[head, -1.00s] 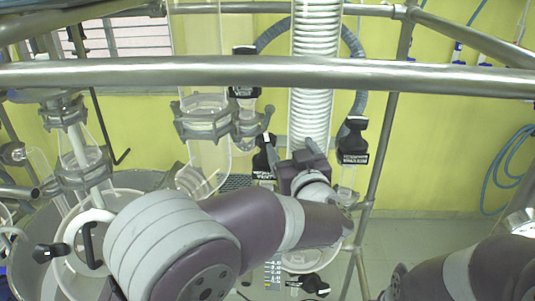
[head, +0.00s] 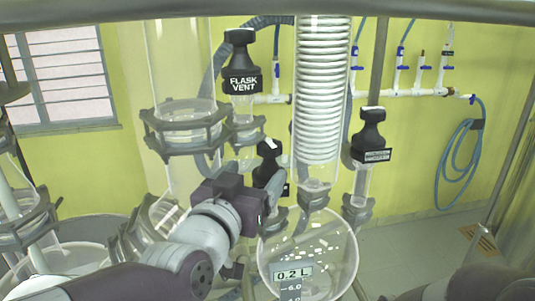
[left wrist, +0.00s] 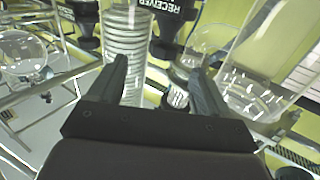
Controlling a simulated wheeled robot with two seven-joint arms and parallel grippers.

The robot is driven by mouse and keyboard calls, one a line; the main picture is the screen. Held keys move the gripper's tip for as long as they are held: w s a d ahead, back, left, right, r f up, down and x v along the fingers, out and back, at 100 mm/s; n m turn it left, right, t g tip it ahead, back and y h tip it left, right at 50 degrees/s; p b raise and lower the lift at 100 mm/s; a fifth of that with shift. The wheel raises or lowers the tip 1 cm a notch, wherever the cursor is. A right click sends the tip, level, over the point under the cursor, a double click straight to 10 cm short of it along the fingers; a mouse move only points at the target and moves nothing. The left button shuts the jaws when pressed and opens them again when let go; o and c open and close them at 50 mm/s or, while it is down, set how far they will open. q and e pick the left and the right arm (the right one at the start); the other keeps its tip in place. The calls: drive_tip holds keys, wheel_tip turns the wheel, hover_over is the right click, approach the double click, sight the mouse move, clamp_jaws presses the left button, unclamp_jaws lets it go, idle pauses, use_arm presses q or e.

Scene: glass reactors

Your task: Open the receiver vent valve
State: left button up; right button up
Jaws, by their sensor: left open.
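The receiver vent valve (head: 268,158) has a black head and stands behind my left gripper in the head view. Its lower part and most of its label are hidden there. In the left wrist view its black head (left wrist: 167,38) shows at the top, with the upside-down word RECEIVER on its label. My left gripper (head: 273,193) is open and empty, just in front of and below the valve's head. In the left wrist view its two fingers (left wrist: 158,66) are spread, with the valve beyond the tips. My right gripper is not in view; only part of my right arm shows.
The flask vent valve (head: 242,65) stands above and left. Another black-headed valve (head: 371,135) is at the right. The coiled glass condenser (head: 315,95) and the round receiver flask (head: 325,250) are close beside my left gripper. A metal bar (head: 400,10) crosses the top.

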sight(265, 156)
use_arm(q)
drive_tip(key=w+p, duration=0.1)
drive_tip(key=w, duration=0.1)
drive_tip(key=w+p, duration=0.1)
drive_tip(key=w, duration=0.2)
drive_tip(key=w+p, duration=0.1)
drive_tip(key=w, duration=0.1)
drive_tip(key=shift+w+d+r, duration=0.15)
drive_tip(key=shift+d, duration=0.1)
drive_tip(key=shift+w+d, duration=0.55)
drive_tip(key=shift+d, duration=0.6)
drive_tip(key=shift+a, duration=0.45)
drive_tip(key=shift+c, duration=0.9)
drive_tip(key=shift+a, duration=0.1)
drive_tip(key=c, duration=0.5)
drive_tip(key=shift+d, duration=0.25)
drive_tip(key=c, duration=0.4)
drive_tip(key=shift+o, duration=0.2)
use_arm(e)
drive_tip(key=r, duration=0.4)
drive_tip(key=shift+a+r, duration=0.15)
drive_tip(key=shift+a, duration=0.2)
